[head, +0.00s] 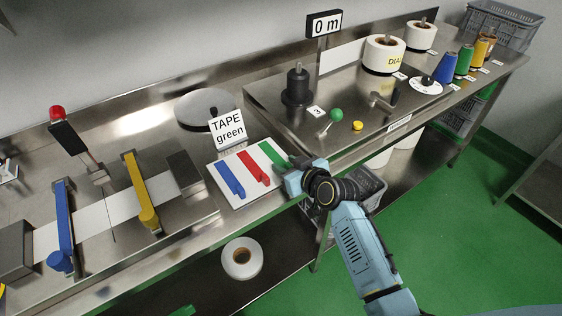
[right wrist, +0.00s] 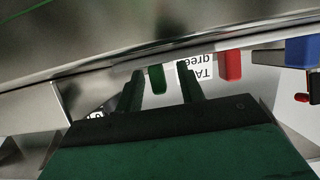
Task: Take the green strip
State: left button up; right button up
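The green strip (head: 271,153) lies on a white board (head: 238,201) beside a red strip (head: 252,167) and a blue strip (head: 229,180). My right gripper (head: 291,172) is at the near end of the green strip and hides part of it. In the right wrist view the gripper's two fingers (right wrist: 160,90) stand apart. The end of the green strip (right wrist: 157,79) shows between them, with a gap on each side. The red strip (right wrist: 230,65) and blue strip (right wrist: 300,52) show to the right. My left gripper is not in view.
A sign (head: 228,129) reading "TAPE green" stands behind the board. To the right is a raised steel worktop (head: 350,115) with a green-knobbed lever (head: 336,116). A yellow bar (head: 139,190) and a blue bar (head: 64,225) stand on the left.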

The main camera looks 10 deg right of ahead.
grip_shut()
